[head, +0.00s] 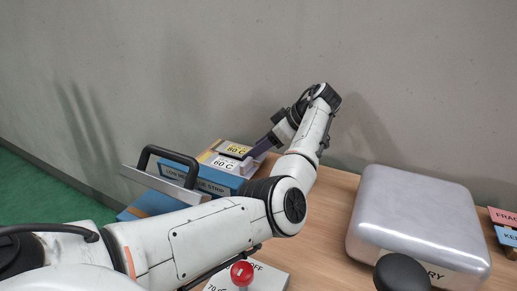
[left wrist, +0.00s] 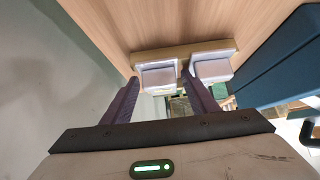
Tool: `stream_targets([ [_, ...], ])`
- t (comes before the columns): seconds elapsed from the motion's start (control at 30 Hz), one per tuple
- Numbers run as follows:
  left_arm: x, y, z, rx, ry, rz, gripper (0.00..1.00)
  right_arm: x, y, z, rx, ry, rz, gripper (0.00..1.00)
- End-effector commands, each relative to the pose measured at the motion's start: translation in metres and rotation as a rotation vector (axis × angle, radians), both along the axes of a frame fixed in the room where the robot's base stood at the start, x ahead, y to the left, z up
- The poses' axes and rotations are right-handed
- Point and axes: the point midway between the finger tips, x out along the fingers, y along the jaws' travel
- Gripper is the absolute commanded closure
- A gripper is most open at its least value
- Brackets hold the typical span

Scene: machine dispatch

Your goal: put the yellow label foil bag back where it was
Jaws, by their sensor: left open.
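The yellow label foil bag (head: 235,149), marked 80 C, lies at the back of the table beside a white label bag (head: 224,163) marked 60 C. My left gripper (head: 262,147) is open, its dark fingers just right of the yellow label bag. In the left wrist view two pale pieces show ahead; the left one (left wrist: 157,77) appears between the open fingers (left wrist: 163,98), the other (left wrist: 211,68) is beside the right finger. Their labels are not readable there, and contact cannot be told. My right gripper is not in view.
A blue box with a lettered side (head: 205,180) stands by the bags, with a black handle (head: 172,156) to its left. A large silver case (head: 420,215) stands at right. A red knob (head: 242,272) is at the front. Bare wood lies between the arm and the case.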

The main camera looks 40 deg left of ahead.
Motion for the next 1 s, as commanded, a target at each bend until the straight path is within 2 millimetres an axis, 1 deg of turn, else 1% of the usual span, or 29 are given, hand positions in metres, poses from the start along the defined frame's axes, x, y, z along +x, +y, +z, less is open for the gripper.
stream_targets([
  [0.03,0.001,0.000,0.009,0.000,-0.003,0.000,0.46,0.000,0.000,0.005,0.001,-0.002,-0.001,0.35],
  [0.07,0.001,-0.002,0.012,-0.001,-0.003,-0.001,0.46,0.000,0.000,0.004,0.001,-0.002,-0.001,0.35],
  [0.17,0.006,-0.016,0.024,0.000,-0.004,-0.003,0.46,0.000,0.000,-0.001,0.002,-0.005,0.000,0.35],
  [0.3,0.013,-0.037,0.048,0.001,-0.004,-0.003,0.46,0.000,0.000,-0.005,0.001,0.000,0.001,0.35],
  [0.4,0.018,-0.052,0.064,0.000,-0.004,-0.003,0.46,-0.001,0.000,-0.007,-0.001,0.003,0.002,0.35],
  [0.53,0.022,-0.067,0.082,0.001,-0.003,-0.002,0.46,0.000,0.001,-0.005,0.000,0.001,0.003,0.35],
  [0.7,0.025,-0.078,0.091,-0.001,-0.001,-0.001,0.46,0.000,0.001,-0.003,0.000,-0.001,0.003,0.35],
  [1.0,0.026,-0.080,0.094,-0.001,-0.002,0.000,0.46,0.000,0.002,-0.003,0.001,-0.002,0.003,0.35],
])
